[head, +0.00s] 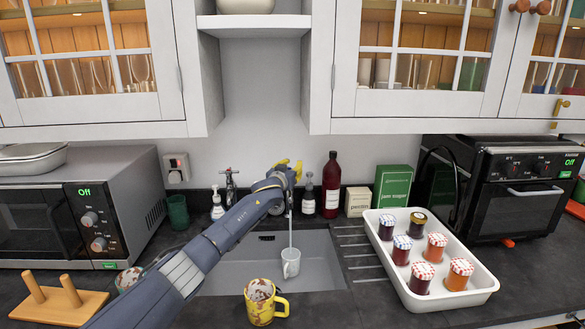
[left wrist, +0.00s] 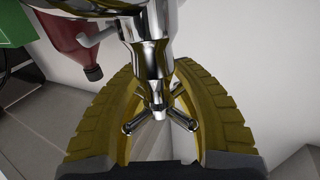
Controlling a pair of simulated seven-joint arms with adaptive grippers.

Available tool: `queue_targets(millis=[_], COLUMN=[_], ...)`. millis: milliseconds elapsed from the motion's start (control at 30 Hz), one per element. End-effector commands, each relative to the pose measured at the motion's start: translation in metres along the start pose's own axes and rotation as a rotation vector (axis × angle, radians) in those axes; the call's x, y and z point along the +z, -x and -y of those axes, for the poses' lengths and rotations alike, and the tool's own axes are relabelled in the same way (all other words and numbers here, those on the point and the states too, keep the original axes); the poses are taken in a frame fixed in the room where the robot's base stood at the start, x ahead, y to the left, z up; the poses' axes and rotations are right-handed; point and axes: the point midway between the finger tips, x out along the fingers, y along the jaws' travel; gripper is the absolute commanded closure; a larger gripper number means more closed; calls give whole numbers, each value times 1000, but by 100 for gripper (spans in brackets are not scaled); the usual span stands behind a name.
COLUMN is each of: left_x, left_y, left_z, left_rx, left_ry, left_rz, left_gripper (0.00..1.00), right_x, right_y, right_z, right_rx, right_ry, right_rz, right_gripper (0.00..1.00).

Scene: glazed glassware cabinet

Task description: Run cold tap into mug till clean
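My left gripper (head: 284,170) reaches over the sink to the back wall. In the left wrist view its yellow fingers (left wrist: 155,75) close around the stem of a chrome tap with a cross-shaped handle (left wrist: 160,118). A thin stream of water (head: 290,225) falls below the gripper towards a pale mug (head: 291,263) in the sink (head: 325,272). The mug's inside is too small to judge. A yellow mug (head: 260,308) with brown-stained insides stands on the front counter. Another mug (head: 128,278) is partly hidden by my left arm. My right gripper is not in view.
A second tap (head: 229,188) stands left of the gripper. Bottles, including a dark red one (head: 331,185), and boxes line the wall. A white tray (head: 460,300) of several jars sits right of the sink. A wooden peg stand (head: 60,305) is at left.

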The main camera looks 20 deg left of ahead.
Motion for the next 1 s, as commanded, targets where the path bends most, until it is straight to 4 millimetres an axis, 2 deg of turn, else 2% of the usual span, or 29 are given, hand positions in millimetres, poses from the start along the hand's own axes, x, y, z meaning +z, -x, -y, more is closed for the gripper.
queue_targets(millis=[33, 167, 1000], left_x=[0, -1, -6], left_y=[0, 0, 0], left_z=[0, 0, 2], left_rx=[0, 0, -65], left_ry=[0, 0, 1], left_rz=[-1, -1, -8], left_gripper=[85, 100, 100], right_x=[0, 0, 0], right_y=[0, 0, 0], right_z=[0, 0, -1], right_rx=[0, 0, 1], right_ry=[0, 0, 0], right_rz=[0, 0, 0], right_gripper=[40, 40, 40])
